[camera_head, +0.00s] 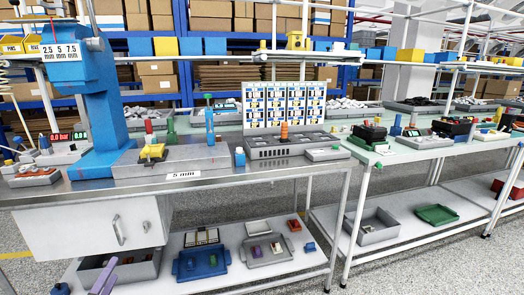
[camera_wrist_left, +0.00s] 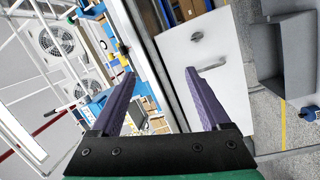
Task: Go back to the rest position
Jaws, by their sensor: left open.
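My left gripper (camera_head: 104,277) shows only as purple fingertips at the lower left edge of the head view, in front of and below the bench. In the left wrist view its two purple fingers (camera_wrist_left: 158,88) stand wide apart with nothing between them. Past the fingers, a white drawer cabinet (camera_wrist_left: 225,85) with a handle fills the middle right of that view. The same drawer cabinet (camera_head: 88,232) hangs under the bench in the head view. My right gripper is not in view.
The steel bench top (camera_head: 225,177) carries a blue press (camera_head: 98,105), a grey breaker test unit (camera_head: 280,147) and small parts. Its lower shelf (camera_head: 290,259) holds a blue tray (camera_head: 203,263) and others. A second bench (camera_head: 400,155) stands right. Open floor (camera_head: 420,270) lies at lower right.

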